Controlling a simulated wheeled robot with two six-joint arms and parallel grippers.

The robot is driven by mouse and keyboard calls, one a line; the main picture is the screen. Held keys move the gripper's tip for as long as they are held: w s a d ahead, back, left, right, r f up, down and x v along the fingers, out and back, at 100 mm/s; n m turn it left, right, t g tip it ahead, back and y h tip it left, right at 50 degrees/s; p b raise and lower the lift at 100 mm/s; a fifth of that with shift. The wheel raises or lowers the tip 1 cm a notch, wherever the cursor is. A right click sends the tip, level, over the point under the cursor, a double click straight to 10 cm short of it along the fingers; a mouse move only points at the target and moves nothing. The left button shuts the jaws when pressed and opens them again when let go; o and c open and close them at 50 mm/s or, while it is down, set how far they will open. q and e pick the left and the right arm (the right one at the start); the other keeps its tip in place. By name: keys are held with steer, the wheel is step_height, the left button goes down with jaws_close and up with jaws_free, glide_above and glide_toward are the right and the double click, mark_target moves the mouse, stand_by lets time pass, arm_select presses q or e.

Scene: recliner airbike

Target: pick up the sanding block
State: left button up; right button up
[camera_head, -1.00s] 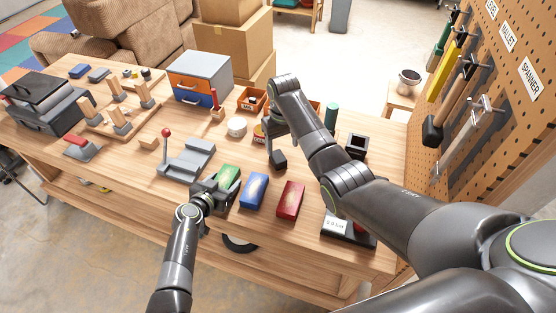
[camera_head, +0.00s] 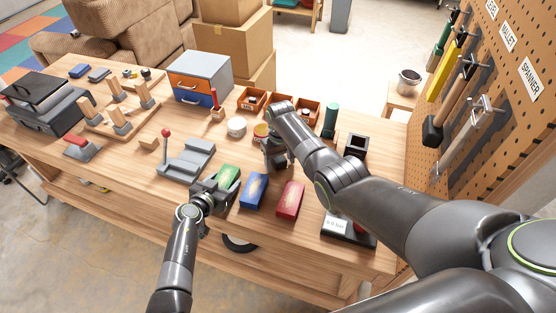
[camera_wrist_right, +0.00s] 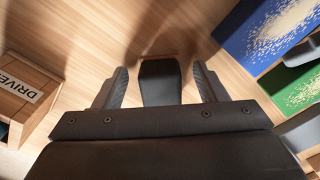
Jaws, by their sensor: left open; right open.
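A dark block (camera_wrist_right: 160,82), which looks like the sanding block, stands on the wooden bench between the fingers of my right gripper (camera_wrist_right: 161,76) in the right wrist view. The fingers are open on both sides of it, with a gap showing on each side. In the head view my right gripper (camera_head: 276,158) is low over the bench, behind the blue and red blocks, and hides the dark block. My left gripper (camera_head: 212,186) is open at the front of the bench, beside the green block (camera_head: 228,176); its fingertips are hard to make out.
A blue block (camera_head: 254,190) and a red block (camera_head: 290,199) lie in front of the right gripper. Open bins (camera_head: 307,111), a white round tub (camera_head: 236,127) and a green cylinder (camera_head: 331,120) stand behind. A pegboard with tools (camera_head: 520,110) is on the right.

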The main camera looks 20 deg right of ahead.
mark_target(280, 160)
steer(key=c, duration=1.2)
steer(key=shift+r, duration=0.1)
step_height(280, 160, up, 10)
steer(key=shift+f, duration=0.1)
